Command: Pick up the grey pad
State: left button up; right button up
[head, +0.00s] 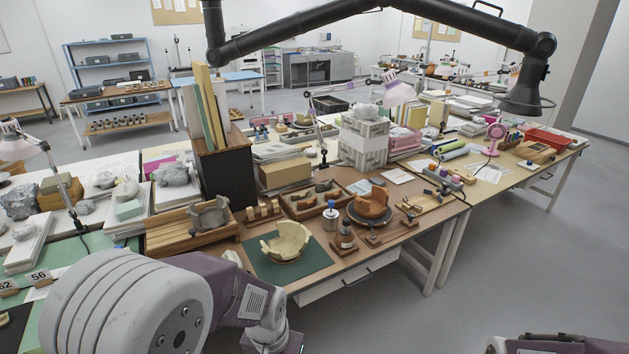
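I cannot pick out a grey pad for certain among the crowded small items on the tables. On the near worktable (418,221), a dark green mat (315,266) lies near the front edge with a broken cream bowl (286,241) on it. A grey broken vessel (209,214) stands in a wooden tray (165,238) to the left. My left arm comes in at the bottom left, with its wrist low in front of the table edge. My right arm shows only at the bottom right corner. Neither gripper's fingers show.
A terracotta sherd vessel (371,204) sits on a dark round stand. A black overhead arm (370,8) spans above. Floor at right is clear.

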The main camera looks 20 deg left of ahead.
aim_at(376, 181)
jog(key=z, duration=2.45)
jog(key=u, duration=2.55)
jog(key=i+l, duration=0.3)
jog(key=i, duration=0.2)
jog(key=i+l+z, duration=0.1)
jog(key=i+l, duration=0.15)
jog(key=i, duration=0.25)
jog(key=i+l, duration=0.25)
jog(key=i, duration=0.25)
jog(key=i+l+z, duration=0.1)
jog(key=i+l, duration=0.15)
jog(key=i, duration=0.25)
jog(key=i+l, duration=0.25)
jog(key=i, duration=0.25)
jog(key=i+l+z, duration=0.1)
jog(key=i, duration=0.4)
jog(key=l, duration=0.1)
